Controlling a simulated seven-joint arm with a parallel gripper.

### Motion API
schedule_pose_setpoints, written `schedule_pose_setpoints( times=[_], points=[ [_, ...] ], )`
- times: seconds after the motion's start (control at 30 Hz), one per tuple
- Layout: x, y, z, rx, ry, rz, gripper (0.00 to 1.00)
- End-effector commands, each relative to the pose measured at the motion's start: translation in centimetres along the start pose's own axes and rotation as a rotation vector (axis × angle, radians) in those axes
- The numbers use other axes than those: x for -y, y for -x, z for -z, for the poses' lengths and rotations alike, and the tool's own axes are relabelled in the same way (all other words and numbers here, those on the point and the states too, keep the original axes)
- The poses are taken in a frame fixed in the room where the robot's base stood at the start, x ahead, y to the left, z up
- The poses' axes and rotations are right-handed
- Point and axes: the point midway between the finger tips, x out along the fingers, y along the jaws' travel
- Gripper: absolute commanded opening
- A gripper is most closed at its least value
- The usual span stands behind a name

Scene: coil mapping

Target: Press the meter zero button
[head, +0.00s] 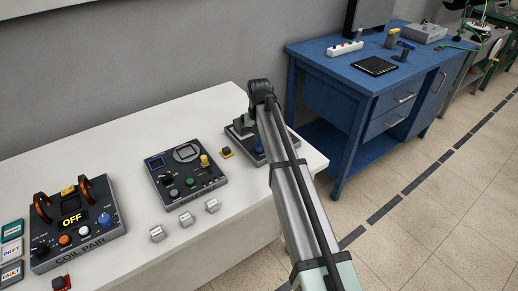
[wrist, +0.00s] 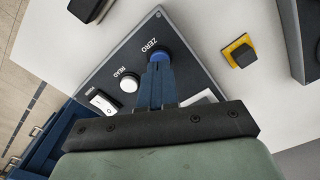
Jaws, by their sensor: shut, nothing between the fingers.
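The meter box (wrist: 108,62) is a dark panel on the white bench. In the wrist view it carries a blue round button (wrist: 155,48) beside the label ZERO. A white READ button (wrist: 128,84) and a white rocker switch (wrist: 102,103) sit along the same panel. My gripper (wrist: 157,68) is shut and empty. Its blue fingertips overlap the near side of the ZERO button in the wrist view; I cannot tell whether they touch it. In the head view the meter box (head: 267,158) is mostly hidden behind my arm.
A yellow-based black block (wrist: 241,54) lies beside the meter box; it also shows in the head view (head: 227,152). A dark control box (head: 184,175), several small white cubes and the COIL PAIR box (head: 75,228), reading OFF, stand to the left. A blue workbench (head: 325,100) stands right.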

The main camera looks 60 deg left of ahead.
Motion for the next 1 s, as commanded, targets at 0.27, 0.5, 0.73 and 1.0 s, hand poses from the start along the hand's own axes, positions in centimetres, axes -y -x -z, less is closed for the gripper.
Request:
schedule_pose_setpoints(
  times=[0.27,0.5,0.73,1.0],
  points=[
    [0.0,-0.7,0.0,0.0,0.0,0.0,0.0],
    [0.0,-1.3,0.0,0.0,0.0,0.0,0.0],
    [0.0,-1.7,0.0,0.0,0.0,0.0,0.0],
    [0.0,-1.8,0.0,0.0,0.0,0.0,0.0]
  ],
)
